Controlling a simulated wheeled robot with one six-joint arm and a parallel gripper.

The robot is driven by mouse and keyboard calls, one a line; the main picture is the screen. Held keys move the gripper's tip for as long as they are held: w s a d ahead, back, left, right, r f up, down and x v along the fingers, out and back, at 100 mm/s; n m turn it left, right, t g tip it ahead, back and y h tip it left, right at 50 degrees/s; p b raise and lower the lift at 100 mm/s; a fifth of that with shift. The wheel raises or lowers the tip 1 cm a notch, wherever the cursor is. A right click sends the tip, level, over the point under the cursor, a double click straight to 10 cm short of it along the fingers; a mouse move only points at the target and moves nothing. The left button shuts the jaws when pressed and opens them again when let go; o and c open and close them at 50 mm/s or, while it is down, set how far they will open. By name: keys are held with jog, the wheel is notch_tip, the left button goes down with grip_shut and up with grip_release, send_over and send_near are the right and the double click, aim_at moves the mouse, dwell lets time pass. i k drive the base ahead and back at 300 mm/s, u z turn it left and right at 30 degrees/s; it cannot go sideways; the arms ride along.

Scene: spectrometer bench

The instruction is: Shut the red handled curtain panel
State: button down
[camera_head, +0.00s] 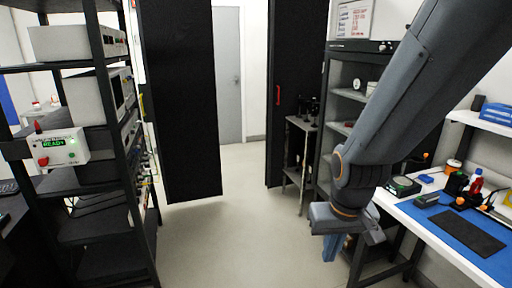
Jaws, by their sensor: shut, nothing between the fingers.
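The red handle (278,95) is a small upright bar on the right-hand black curtain panel (293,50). That panel hangs at the right of the passage, and its lower part is partly hidden behind a small stand. A second black panel (180,110) hangs at the left, with a yellow bit at its left edge. A wide gap lies between the two panels. My gripper (332,248) points down in the right foreground, nearer to me than the panels and well apart from the red handle. Its fingers are shut and empty.
A grey door (229,80) shows through the gap. A black rack (108,130) with instruments and a READY box (58,148) stands left. A small stand (300,150), a grey cabinet (350,100) and a workbench with a blue mat (453,222) stand right. The middle floor is clear.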

aim_at(299, 28)
jog(key=i, duration=3.1)
jog(key=z, duration=0.5)
